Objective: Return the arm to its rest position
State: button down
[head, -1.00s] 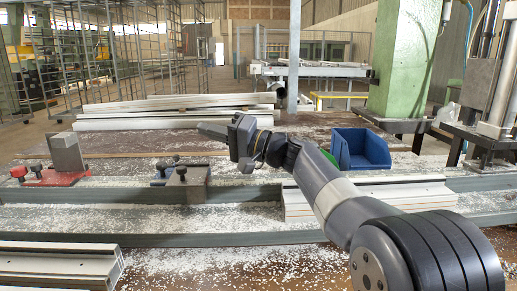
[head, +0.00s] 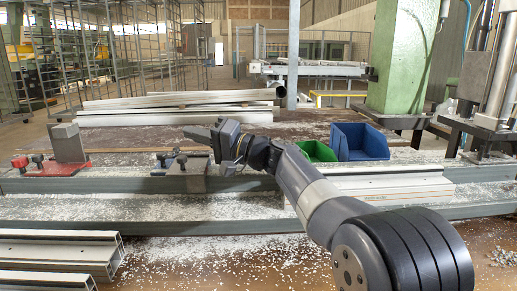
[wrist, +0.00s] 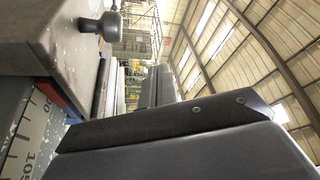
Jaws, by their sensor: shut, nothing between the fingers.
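My gripper (head: 200,134) is raised above the bench in the middle of the head view, with its fingers pointing left. It is shut and holds nothing. In the wrist view my closed fingers (wrist: 175,125) fill the lower middle, and a grey clamp block with a dark knob (wrist: 101,25) shows at the upper left. In the head view that clamp block (head: 187,176) stands on the rail just below my gripper, apart from it as far as I can tell. My arm reaches in from the lower right.
A red-based clamp (head: 62,160) stands at left. A green bin (head: 315,151) and a blue bin (head: 360,142) stand behind the arm. White profiles lie at front left (head: 60,250), at right (head: 385,188) and at the back (head: 175,118). A green column (head: 403,55) rises at right.

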jog(key=shift+w+r+p, duration=0.25)
jog(key=shift+r+p, duration=0.3)
jog(key=shift+p, duration=0.15)
jog(key=w+p, duration=0.2)
jog(key=p, duration=0.1)
jog(key=shift+a+r, duration=0.1)
jog(key=shift+r, duration=0.05)
jog(key=w+p, duration=0.1)
jog(key=p, duration=0.2)
jog(key=shift+p, duration=0.4)
jog(key=w+m+h+p, duration=0.1)
jog(key=m+p, duration=0.1)
jog(key=p, duration=0.4)
jog(key=shift+w, duration=0.25)
jog(key=w+m+p, duration=0.1)
jog(key=m+p, duration=0.1)
jog(key=p, duration=0.3)
jog(key=shift+a+h+p, duration=0.1)
jog(key=shift+h+p, duration=0.2)
jog(key=shift+p, duration=0.1)
jog(key=shift+w+f+m+p, duration=0.2)
jog(key=shift+w+m+p, duration=0.1)
jog(key=shift+p, duration=0.55)
jog(key=shift+w+f+m+h+p, duration=0.3)
jog(key=shift+m+p, duration=0.2)
jog(key=shift+p, duration=1)
